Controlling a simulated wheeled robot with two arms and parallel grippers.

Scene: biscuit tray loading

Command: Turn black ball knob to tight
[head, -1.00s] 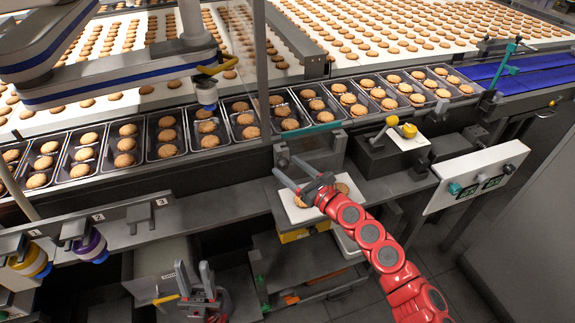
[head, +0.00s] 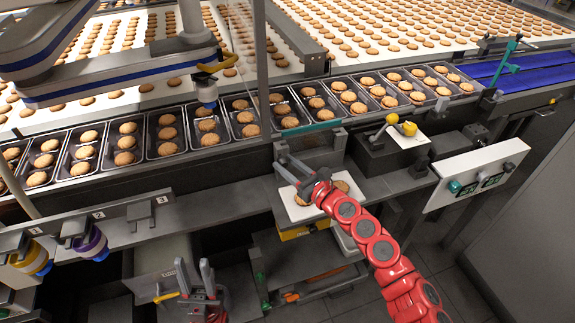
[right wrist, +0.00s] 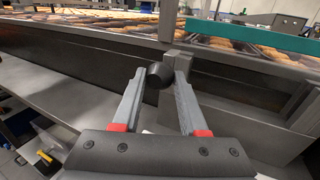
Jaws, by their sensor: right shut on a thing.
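The black ball knob (right wrist: 160,75) sits between the fingertips of my right gripper (right wrist: 161,77) in the right wrist view. Both fingers touch its sides. In the head view my right gripper (head: 284,161) is at the front edge of the conveyor, by a grey bracket, and the knob is too small and covered to make out there. My left gripper (head: 194,268) hangs low at the bottom of the head view, its two fingers apart with nothing between them, away from the knob.
A row of black trays (head: 167,133) with biscuits runs behind the knob. A white board (head: 298,211) with biscuits lies below my right arm. A yellow-knobbed block (head: 409,129) and a white control panel (head: 468,186) stand to the right.

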